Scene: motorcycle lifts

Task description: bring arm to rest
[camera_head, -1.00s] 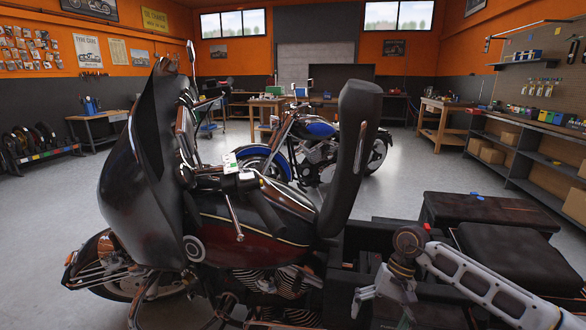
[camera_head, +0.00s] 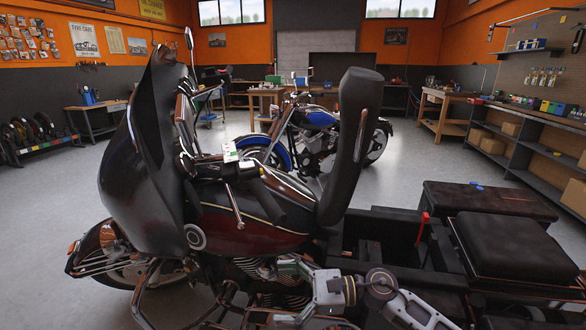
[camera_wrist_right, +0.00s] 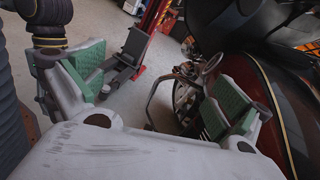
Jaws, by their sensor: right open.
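My right arm (camera_head: 380,286) comes in from the lower right in the head view. My right gripper (camera_head: 288,292) is low in front of the dark red motorcycle (camera_head: 250,235), near its engine. In the right wrist view the right gripper (camera_wrist_right: 152,92) is open, its green-padded fingers wide apart with nothing between them. The motorcycle's dark red bodywork (camera_wrist_right: 262,85) is close beside the right finger there. I cannot tell whether the gripper touches it. My left gripper is not in view.
A blue motorcycle (camera_head: 318,120) stands behind. Black cases (camera_head: 490,204) and a dark padded seat (camera_head: 520,248) are at the right. A shelf bench (camera_head: 535,150) lines the right wall. Grey floor (camera_head: 420,175) is open between the motorcycles and the shelves.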

